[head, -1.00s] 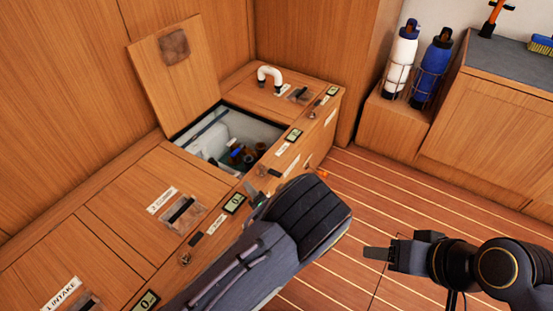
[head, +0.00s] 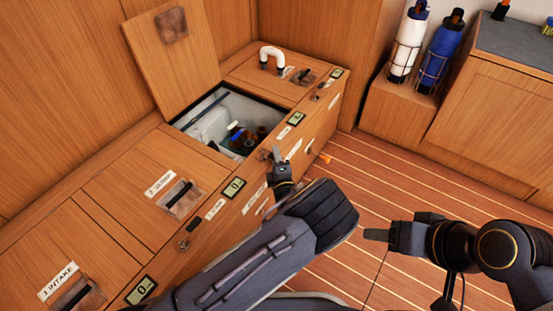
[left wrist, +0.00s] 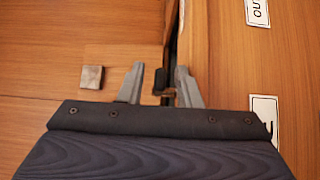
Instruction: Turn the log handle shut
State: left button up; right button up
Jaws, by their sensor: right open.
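The locker row's open hatch (head: 168,60) leans up at the back left. Inside its box (head: 205,125) are a blue part (head: 236,135) and dark round parts; I cannot tell which is the log handle. My left gripper (head: 277,155) is at the row's front edge beside this box, near a small metal latch (head: 265,154). In the left wrist view its two fingers (left wrist: 159,75) are apart, with a small dark knob (left wrist: 160,78) between them and gaps on both sides. My right gripper (head: 385,234) is open and empty over the floor at the right.
Small displays (head: 233,188) and labels line the front edge. An orange part (head: 326,158) sticks out low on the front. White (head: 407,45) and blue (head: 441,52) bottles stand at the back right. The striped floor (head: 410,180) is clear.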

pick_arm(q)
grip_shut()
